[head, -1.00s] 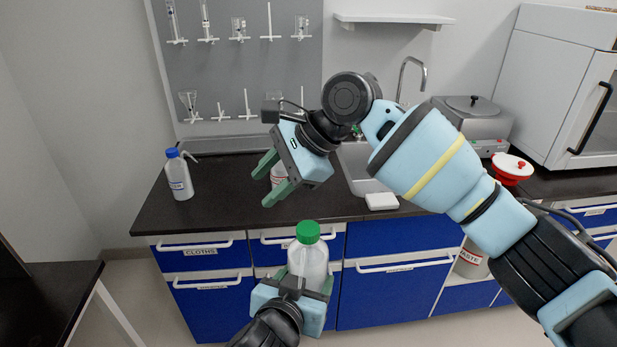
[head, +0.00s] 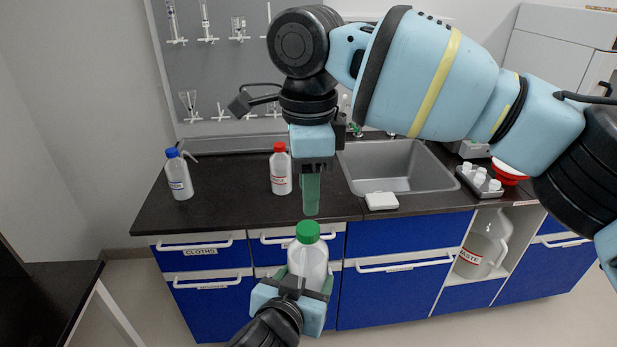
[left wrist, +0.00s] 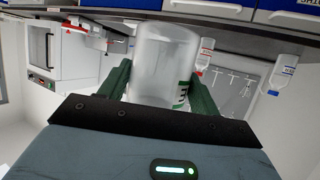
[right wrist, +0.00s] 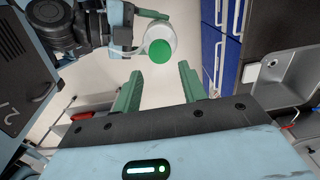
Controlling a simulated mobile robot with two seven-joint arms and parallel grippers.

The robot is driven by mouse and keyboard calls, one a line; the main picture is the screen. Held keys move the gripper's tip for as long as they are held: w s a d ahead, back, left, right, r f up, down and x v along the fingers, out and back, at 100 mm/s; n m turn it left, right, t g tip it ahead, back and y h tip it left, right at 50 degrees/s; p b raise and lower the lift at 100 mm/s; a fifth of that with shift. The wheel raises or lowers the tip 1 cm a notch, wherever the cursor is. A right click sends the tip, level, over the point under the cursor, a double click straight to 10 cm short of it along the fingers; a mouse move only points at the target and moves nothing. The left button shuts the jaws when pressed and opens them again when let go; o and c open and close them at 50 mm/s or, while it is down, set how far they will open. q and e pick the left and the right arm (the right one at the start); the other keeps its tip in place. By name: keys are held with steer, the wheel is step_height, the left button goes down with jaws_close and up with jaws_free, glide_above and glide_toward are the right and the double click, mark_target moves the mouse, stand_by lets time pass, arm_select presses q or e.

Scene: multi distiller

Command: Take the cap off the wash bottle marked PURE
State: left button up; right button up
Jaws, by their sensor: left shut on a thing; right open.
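A clear wash bottle (head: 306,263) with a green cap (head: 308,231) stands upright in my left gripper (head: 303,283), held in front of the drawers. The left wrist view shows my left fingers on both sides of the bottle (left wrist: 165,60), with only part of green lettering visible on it. I cannot read the name. My right gripper (head: 311,200) is above the cap, pointing down, open and empty. In the right wrist view, the green cap (right wrist: 160,51) lies beyond and between my open right fingers (right wrist: 160,88), not touching them.
On the dark counter (head: 235,195) stand a blue-capped bottle (head: 179,175) and a red-capped bottle (head: 280,170). The sink (head: 395,165), a white block (head: 381,200) and a rack (head: 480,180) are to the right. A waste jug (head: 480,252) sits in an open shelf below.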

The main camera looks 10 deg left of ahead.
mark_target(309, 227)
steer(key=shift+f, duration=3.6)
